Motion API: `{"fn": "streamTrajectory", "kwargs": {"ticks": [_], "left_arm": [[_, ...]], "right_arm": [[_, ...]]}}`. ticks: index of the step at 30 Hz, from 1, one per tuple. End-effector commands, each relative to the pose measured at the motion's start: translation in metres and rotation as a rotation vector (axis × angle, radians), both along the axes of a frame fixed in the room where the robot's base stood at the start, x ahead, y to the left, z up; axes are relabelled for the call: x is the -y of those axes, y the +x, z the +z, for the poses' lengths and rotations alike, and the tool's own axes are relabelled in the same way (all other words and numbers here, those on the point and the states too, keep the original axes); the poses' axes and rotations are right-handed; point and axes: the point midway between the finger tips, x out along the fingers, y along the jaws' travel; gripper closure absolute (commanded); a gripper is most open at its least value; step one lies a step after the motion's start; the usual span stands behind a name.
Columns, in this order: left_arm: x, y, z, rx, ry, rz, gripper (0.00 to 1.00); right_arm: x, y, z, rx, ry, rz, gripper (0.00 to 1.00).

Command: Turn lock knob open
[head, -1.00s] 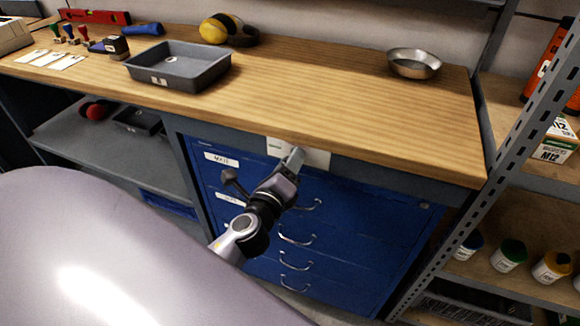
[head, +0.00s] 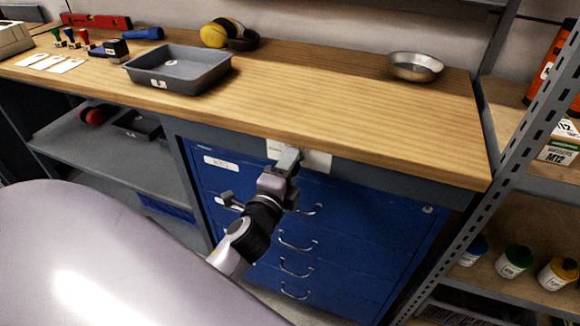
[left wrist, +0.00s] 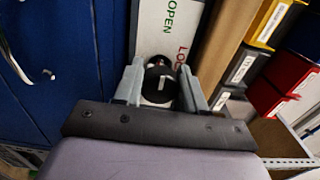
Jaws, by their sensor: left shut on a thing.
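The lock knob (left wrist: 160,80) is round and black with a white mark, on a pale plate (left wrist: 152,32) lettered OPEN in green and LOCK in red. In the left wrist view my left gripper (left wrist: 161,88) has one finger on each side of the knob and is shut on it. The white mark runs roughly up and down in that view; I cannot tell which word it points to. In the head view my left gripper (head: 286,160) is at the plate (head: 317,161) under the bench edge and hides the knob. My right gripper is not in view.
The plate sits above a blue drawer cabinet (head: 350,235) with metal handles. The wooden bench top (head: 330,105) overhangs it, with a grey tray (head: 150,83) and a metal bowl (head: 415,67). A perforated shelf post (head: 510,160) stands at the right.

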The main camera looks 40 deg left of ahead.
Motion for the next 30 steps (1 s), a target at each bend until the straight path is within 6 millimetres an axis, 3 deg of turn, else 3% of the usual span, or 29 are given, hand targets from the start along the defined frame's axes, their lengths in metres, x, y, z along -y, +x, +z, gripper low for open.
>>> {"fn": "streamTrajectory", "kwargs": {"ticks": [14,15,17,30], "left_arm": [[-0.0029,0.0000,0.0015,0.005,-0.013,0.007,0.90],[-0.0029,0.0000,0.0015,0.005,-0.013,0.007,0.53],[-0.0026,0.0001,0.0013,0.005,-0.013,0.006,0.36],[-0.0010,0.0006,0.0011,0.005,-0.012,0.000,0.36]], "right_arm": [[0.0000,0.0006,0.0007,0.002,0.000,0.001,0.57],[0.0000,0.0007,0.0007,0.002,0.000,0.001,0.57],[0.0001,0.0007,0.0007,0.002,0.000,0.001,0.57],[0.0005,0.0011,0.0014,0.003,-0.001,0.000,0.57]]}}
